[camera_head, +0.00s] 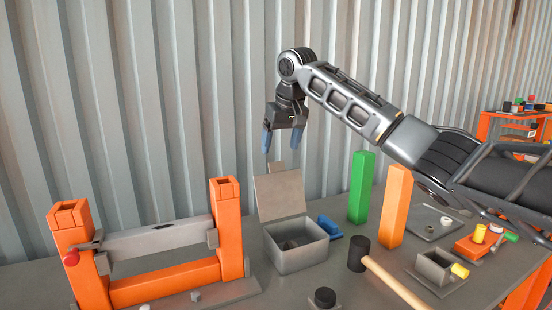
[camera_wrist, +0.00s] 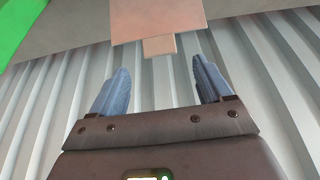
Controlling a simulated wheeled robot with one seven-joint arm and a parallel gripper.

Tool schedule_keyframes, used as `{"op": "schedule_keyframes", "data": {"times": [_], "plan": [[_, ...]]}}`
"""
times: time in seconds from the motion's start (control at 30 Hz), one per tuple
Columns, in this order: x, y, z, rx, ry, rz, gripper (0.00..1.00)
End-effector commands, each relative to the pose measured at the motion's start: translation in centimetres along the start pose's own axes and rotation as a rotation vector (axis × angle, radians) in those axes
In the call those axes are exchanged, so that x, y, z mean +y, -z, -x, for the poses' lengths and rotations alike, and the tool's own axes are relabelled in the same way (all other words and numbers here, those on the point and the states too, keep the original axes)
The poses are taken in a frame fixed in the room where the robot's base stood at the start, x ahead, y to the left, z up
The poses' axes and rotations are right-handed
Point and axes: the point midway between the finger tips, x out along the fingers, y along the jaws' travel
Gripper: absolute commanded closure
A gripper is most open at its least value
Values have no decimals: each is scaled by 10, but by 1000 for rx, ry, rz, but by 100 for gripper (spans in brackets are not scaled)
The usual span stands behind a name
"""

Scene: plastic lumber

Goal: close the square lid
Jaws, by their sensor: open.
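The square lid (camera_head: 280,195) stands raised and tilted back at the rear edge of a grey box (camera_head: 299,255). The box is open at the top and its inside shows. The fingers look clear of the lid.
A green post (camera_head: 361,187) and an orange post (camera_head: 395,205) stand right of the box. A mallet (camera_head: 358,254) lies in front of them. An orange frame (camera_head: 165,285) stands to the left. A corrugated wall (camera_head: 180,120) is close behind. A blue piece (camera_head: 329,226) sits beside the box.

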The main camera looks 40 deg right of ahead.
Motion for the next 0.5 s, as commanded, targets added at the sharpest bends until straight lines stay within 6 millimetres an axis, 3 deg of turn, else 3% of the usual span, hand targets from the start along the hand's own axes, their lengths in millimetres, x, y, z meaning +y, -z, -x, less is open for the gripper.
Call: {"op": "schedule_keyframes", "data": {"times": [0.3,0.5], "plan": [[0,0,-46,0,-1,1,21],[0,0,-58,2,-1,2,21]]}}
